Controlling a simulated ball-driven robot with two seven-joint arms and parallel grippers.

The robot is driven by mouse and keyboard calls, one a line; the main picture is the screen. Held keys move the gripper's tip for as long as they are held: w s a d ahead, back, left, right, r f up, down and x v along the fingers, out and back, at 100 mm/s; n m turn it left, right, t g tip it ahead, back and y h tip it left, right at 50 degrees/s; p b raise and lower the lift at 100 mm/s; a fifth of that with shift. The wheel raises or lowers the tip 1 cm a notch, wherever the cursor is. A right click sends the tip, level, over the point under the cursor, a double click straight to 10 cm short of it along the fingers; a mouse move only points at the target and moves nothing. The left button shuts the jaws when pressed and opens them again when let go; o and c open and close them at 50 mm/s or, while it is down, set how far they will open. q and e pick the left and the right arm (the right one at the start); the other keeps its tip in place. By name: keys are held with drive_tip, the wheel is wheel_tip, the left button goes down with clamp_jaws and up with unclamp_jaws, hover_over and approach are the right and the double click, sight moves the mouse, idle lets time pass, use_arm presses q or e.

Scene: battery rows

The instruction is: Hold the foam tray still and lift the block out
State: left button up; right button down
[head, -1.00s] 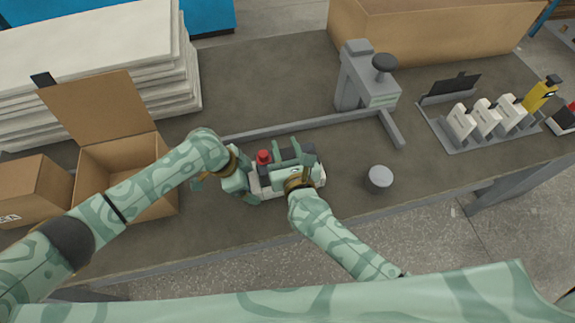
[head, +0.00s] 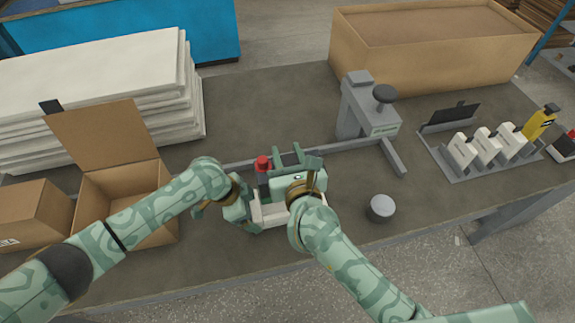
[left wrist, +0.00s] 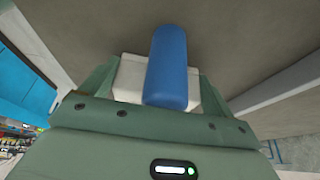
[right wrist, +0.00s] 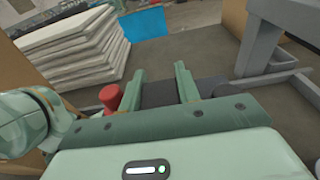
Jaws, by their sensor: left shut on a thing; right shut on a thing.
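The white foam tray (head: 273,214) sits on the dark bench, partly hidden under my right arm. My left gripper (head: 246,206) is shut on its left end; the tray also shows between the fingers in the left wrist view (left wrist: 128,82). A cylinder with a red cap (head: 263,163) stands upright at the tray's left end. In the left wrist view, a blue rounded body (left wrist: 167,65) stands before the tray, probably this cylinder. My right gripper (head: 297,160) is shut on the dark grey block (right wrist: 158,94), above the tray. The block's lower part is hidden.
A grey fixture with a round knob (head: 385,94) and a long rail (head: 335,146) lie behind the tray. An open carton (head: 120,195) is at left. A rack of white pieces (head: 485,148) is farther right.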

drive_tip(key=shift+r, duration=0.85)
use_arm(q)
drive_tip(key=o, duration=0.8)
drive_tip(key=shift+r, duration=0.1)
drive_tip(key=v, duration=1.1)
drive_tip(key=shift+a+r, duration=0.15)
drive_tip(key=shift+r, duration=0.25)
drive_tip(key=shift+f, duration=0.1)
